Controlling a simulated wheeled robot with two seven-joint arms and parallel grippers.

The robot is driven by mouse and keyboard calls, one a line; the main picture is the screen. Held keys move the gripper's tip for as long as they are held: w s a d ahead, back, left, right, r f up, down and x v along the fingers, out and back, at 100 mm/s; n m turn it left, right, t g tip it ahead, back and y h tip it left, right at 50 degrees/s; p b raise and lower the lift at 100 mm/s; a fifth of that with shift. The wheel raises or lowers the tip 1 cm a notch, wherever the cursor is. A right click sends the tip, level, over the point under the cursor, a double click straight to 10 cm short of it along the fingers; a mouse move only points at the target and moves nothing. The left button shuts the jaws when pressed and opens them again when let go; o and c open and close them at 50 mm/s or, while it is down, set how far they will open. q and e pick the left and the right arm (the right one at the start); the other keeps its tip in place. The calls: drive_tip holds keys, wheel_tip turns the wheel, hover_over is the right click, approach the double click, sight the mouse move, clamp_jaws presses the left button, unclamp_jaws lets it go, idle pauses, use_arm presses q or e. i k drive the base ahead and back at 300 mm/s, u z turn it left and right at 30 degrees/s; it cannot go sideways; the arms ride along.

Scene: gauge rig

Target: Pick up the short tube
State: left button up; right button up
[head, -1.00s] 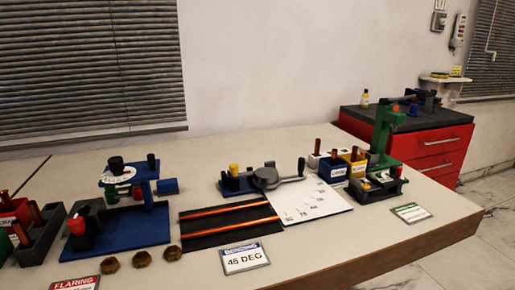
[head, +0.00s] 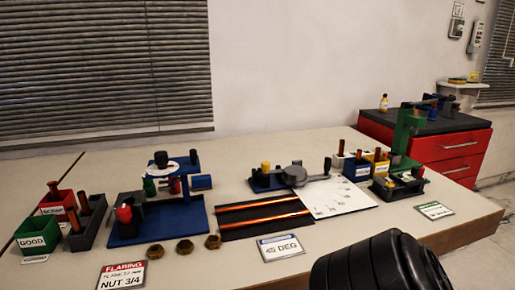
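No tube in view is marked as the short tube, and I cannot tell which one is meant. Short copper tubes (head: 73,220) stand tilted in a dark grey holder (head: 93,230) at the left. Another copper piece (head: 54,188) stands up from the red SCRAP bin (head: 52,209). Two long copper tubes (head: 262,205) lie on a black mat (head: 240,229) at mid-table. More short copper pieces stand in small bins at the right. Neither gripper shows. A black ribbed part of my own arm fills the bottom right.
A green GOOD bin (head: 38,233) is at far left. A bender (head: 293,174), white angle sheet (head: 338,196) and green rig (head: 404,135) stand right. Sign cards lie along the front.

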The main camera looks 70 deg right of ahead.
sight(342, 141)
drive_tip(key=u, duration=0.15)
drive_tip(key=k, duration=1.5)
drive_tip(key=z, duration=1.2)
